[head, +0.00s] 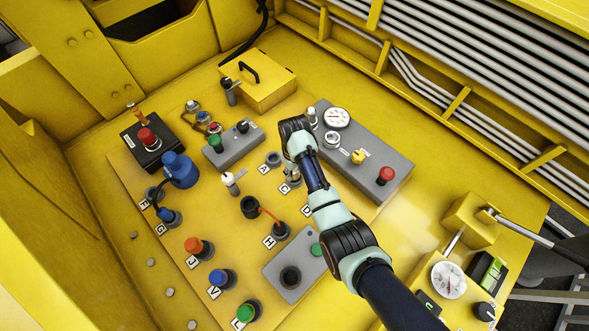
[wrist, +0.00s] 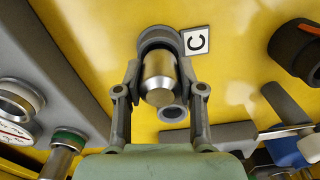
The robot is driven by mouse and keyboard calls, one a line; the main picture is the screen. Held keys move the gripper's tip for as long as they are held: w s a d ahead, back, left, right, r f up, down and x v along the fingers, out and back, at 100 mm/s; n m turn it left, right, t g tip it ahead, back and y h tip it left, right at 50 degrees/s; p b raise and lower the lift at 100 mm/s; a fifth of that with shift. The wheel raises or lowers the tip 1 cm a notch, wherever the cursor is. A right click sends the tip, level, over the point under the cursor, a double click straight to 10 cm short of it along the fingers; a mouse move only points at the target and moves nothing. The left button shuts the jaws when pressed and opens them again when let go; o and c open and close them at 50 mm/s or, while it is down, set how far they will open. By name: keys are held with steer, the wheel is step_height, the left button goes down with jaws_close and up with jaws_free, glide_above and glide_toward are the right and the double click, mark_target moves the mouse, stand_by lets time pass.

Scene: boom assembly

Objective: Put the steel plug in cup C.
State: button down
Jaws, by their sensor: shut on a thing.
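The steel plug (wrist: 158,72) is a shiny cylinder between the two fingers of my gripper (wrist: 160,88), which is shut on it. Cup C (wrist: 157,34) is a dark grey round cup just beyond the plug in the wrist view, beside the white label C (wrist: 196,41). The plug lines up with the cup's mouth and hides part of it. I cannot tell whether its far end is inside the cup or just above it. In the head view my gripper (head: 291,178) is over the label C area, and the plug is small there.
A grey box with a dial and red button (head: 386,174) stands close to the right of my arm. Cup A (head: 273,159) is close by, up and left. A black cup with an orange cable (head: 250,207) lies to the lower left. Several levers and knobs crowd the panel.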

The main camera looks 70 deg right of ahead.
steer(key=c, duration=0.6)
jaws_free()
step_height(320, 180, up, 8)
steer(key=shift+f, duration=0.25)
stand_by(0.5)
